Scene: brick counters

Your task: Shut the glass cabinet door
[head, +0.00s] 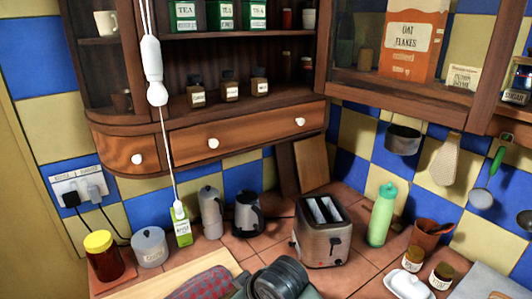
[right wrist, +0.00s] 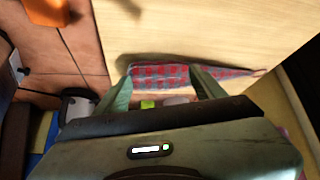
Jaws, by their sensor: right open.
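The wooden cabinet with glass (head: 400,98) hangs at the upper right of the head view, cut off by the top edge. An oat flakes box (head: 410,42) and a small labelled packet (head: 461,79) show inside it. I cannot tell which parts are covered by glass or how far the door stands open. A dark, rounded part, apparently of my right arm, shows at the bottom centre, well below the cabinet. In the right wrist view, my right gripper (right wrist: 164,90) is open, its greenish fingers apart over a red-and-blue checked cloth (right wrist: 165,75). My left gripper is out of view.
A toaster (head: 322,232), a green bottle (head: 382,214) and a kettle (head: 248,213) stand on the tiled counter. A pan (head: 402,139) and utensils hang below the cabinet. An open shelf unit with drawers (head: 240,134) is to its left. A white cord (head: 166,150) hangs in front of it.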

